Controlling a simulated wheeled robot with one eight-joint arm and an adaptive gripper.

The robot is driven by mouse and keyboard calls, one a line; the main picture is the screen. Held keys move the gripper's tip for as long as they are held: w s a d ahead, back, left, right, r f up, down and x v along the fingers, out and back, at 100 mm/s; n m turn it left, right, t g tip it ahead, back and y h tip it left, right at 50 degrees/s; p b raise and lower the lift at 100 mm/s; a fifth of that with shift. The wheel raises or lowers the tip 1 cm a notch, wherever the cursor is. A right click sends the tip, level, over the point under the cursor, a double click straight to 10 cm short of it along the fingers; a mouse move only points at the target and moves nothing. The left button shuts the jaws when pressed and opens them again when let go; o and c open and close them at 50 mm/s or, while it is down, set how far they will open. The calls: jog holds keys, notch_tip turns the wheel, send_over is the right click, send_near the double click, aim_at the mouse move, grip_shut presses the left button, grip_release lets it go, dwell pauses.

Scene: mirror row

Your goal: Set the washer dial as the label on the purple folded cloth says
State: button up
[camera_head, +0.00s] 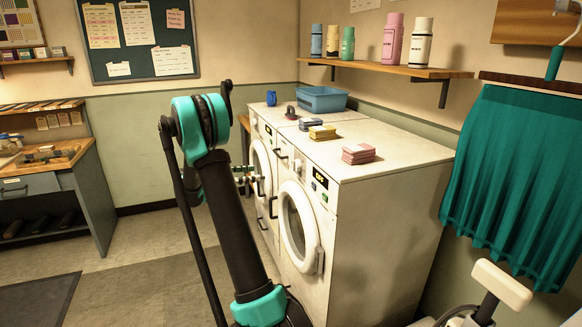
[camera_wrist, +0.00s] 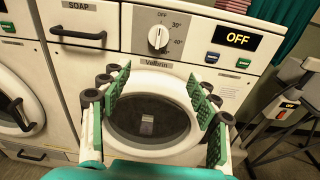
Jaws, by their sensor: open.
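My gripper (camera_wrist: 158,75) is open and empty in the wrist view, its green-padded fingers spread in front of the washer door, below the dial. It also shows in the head view (camera_head: 243,180), partly hidden by my arm. The white washer dial (camera_wrist: 158,38) sits on the panel, apart from the fingers, with OFF above it and 30° and 40° on its right. The washer's display (camera_wrist: 238,37) reads OFF. The purple folded cloth (camera_head: 311,124) lies on the machine tops in the head view; its label is too small to read.
A yellow folded cloth (camera_head: 322,132) and a pink folded cloth (camera_head: 358,154) lie nearby. A blue basket (camera_head: 321,99) stands behind them. A black handle (camera_wrist: 78,34) sits left of the dial. The near washer's round door (camera_head: 299,218) is below the panel.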

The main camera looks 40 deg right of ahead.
send_near(296, 166)
jog(key=w+x, duration=0.1)
jog(key=x, duration=0.7)
jog(key=shift+d+h, duration=0.4)
jog(key=shift+w, duration=0.15)
jog(key=shift+g, duration=0.4)
jog(key=shift+c, duration=0.6)
jog(key=c, duration=1)
